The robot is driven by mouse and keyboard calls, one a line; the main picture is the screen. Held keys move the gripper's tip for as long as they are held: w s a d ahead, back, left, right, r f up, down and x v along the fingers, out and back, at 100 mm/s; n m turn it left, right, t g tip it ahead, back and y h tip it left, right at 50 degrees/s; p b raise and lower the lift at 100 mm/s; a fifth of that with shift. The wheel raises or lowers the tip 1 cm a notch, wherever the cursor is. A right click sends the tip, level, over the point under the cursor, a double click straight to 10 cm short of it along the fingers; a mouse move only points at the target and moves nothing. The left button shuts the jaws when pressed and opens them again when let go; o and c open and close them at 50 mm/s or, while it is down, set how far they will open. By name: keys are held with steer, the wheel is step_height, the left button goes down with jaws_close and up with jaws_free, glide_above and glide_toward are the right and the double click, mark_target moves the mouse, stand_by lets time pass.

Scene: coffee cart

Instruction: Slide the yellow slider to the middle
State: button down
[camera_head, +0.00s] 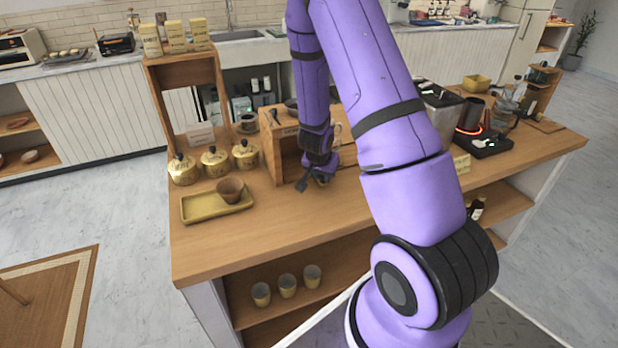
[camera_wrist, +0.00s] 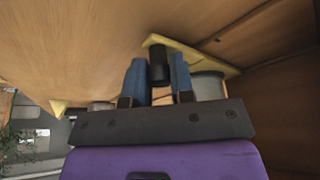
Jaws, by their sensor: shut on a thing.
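In the wrist view, my gripper (camera_wrist: 158,75) has two blue fingers closed around a black upright knob (camera_wrist: 158,60). A yellow flat piece (camera_wrist: 205,57), which looks like the yellow slider, lies right behind the knob. Whether the knob is fixed to it is hard to tell, and its lower part is hidden by the gripper. In the head view, my gripper (camera_head: 322,178) is low at the counter, in front of the wooden box (camera_head: 283,160). My wrist and arm cover the slider there.
A yellow tray (camera_head: 190,211) with a brown cup (camera_head: 229,190) stands left of my gripper, with several lidded yellow pots behind. A black machine with a glowing ring (camera_head: 472,118) is at right. The counter's front left (camera_head: 225,245) is clear.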

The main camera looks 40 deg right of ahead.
steer(key=s+d, duration=0.1)
steer(key=d, duration=0.2)
steer(key=s+d, duration=0.1)
steer(key=d, duration=0.6)
steer(key=shift+s, duration=0.4)
steer(key=c, duration=1)
jaws_free()
steer(key=shift+r, duration=0.1)
steer(key=shift+v, duration=5.3)
steer(key=shift+a, duration=0.1)
